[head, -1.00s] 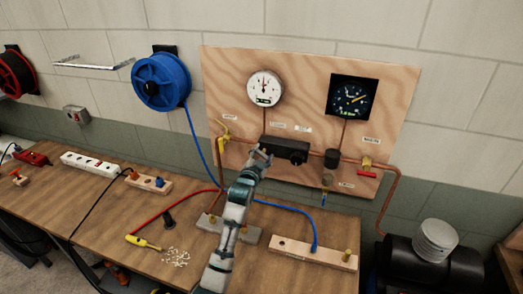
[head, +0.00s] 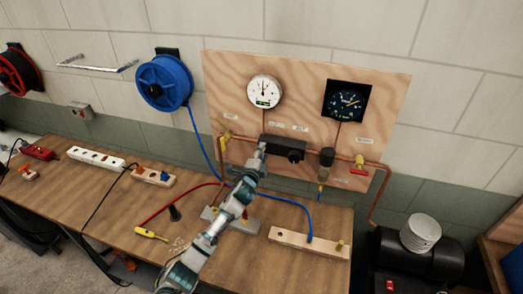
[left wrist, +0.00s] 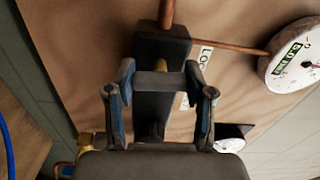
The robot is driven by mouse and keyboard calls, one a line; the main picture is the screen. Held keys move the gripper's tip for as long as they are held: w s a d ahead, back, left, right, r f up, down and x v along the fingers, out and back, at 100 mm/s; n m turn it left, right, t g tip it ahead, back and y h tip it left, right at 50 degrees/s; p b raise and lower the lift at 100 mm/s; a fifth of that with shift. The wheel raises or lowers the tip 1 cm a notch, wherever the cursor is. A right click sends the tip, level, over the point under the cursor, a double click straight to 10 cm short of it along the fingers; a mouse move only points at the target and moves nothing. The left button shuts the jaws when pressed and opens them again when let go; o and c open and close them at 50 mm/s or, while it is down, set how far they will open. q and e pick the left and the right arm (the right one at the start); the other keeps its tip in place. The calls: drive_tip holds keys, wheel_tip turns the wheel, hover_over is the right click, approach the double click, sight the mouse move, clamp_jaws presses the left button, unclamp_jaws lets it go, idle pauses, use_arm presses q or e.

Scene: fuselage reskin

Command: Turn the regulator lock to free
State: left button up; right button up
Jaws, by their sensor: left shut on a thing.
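The black regulator block (head: 285,149) is mounted on the plywood panel below the white-faced gauge (head: 264,91). In the left wrist view the dark block (left wrist: 175,43) runs up from between my fingers, with a partly hidden label starting "LO" (left wrist: 204,60) beside it. A small yellow part (left wrist: 161,67), apparently the regulator lock, shows at the block between the fingers; most of it is hidden. My left gripper (head: 262,148) is at the left end of the block, and the left wrist view shows its fingers (left wrist: 163,80) around the yellow part, shut on it. My right gripper is not visible.
A yellow-handled valve (head: 226,135) sits left of the regulator, and a red-handled valve (head: 359,169) sits right. A dark square gauge (head: 347,101) is above right. Below, the bench holds a wooden strip (head: 290,246), hoses and a yellow tool (head: 151,234).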

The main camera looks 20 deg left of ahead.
use_arm(q)
drive_tip(key=shift+d+f+m+p, duration=0.1)
drive_tip(key=shift+f+m+p, duration=0.2)
drive_tip(key=shift+m, duration=0.4)
drive_tip(key=o, duration=1.2)
drive_tip(key=shift+d, duration=0.1)
drive_tip(key=shift+r, duration=0.1)
drive_tip(key=s, duration=1.1)
drive_tip(key=shift+s+a, duration=0.25)
drive_tip(key=shift+s, duration=0.15)
